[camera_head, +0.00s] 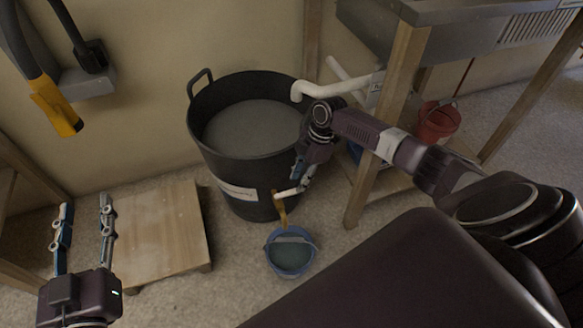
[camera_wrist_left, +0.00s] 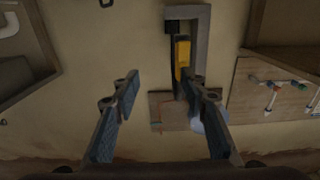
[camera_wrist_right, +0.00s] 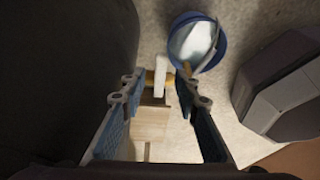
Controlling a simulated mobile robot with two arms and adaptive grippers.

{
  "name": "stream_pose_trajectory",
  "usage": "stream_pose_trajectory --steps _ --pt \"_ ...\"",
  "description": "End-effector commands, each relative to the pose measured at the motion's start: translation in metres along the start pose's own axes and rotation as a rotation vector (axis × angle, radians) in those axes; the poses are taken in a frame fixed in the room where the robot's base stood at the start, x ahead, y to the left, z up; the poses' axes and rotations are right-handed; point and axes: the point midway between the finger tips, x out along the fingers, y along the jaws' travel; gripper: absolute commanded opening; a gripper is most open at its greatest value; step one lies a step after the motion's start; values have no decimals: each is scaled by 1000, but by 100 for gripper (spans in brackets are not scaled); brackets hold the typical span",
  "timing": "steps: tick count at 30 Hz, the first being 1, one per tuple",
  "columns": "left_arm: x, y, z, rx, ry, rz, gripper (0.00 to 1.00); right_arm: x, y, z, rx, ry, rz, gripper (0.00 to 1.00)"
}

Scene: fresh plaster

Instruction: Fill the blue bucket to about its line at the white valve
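The blue bucket (camera_head: 291,274) stands upright on the floor below the white valve (camera_head: 287,193), which is low on the large black tub (camera_head: 235,165). Pale liquid shows inside the bucket; I cannot make out its line. A yellowish-brown spout or stream hangs under the valve, and I cannot tell which. My right gripper (camera_head: 300,178) is at the valve. In the right wrist view, its fingers (camera_wrist_right: 158,84) are apart, either side of the white valve handle (camera_wrist_right: 160,76), with the bucket (camera_wrist_right: 176,22) just beyond. My left gripper (camera_head: 82,217) is open and empty, far left.
The tub holds grey liquid and has a white pipe (camera_head: 325,89) above it. A low wooden platform (camera_head: 160,230) stands left of the tub. A wooden-legged sink stand (camera_head: 390,120) and a red bucket (camera_head: 437,122) are at right. A yellow-and-black tool (camera_head: 55,107) hangs on the wall.

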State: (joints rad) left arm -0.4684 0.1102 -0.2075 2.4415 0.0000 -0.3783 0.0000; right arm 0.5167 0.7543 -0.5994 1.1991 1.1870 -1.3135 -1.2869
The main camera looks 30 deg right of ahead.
Motion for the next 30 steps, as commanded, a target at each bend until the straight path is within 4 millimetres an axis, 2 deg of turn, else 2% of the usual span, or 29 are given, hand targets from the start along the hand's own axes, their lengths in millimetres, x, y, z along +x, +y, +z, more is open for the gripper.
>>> stream_pose_trajectory --steps 14,30 --pt "-14 -8 55 4 -261 -16 40 -14 0 0 0 0 0 29" --pt "-48 -15 111 3 -541 -33 40 -28 0 0 0 0 0 29"
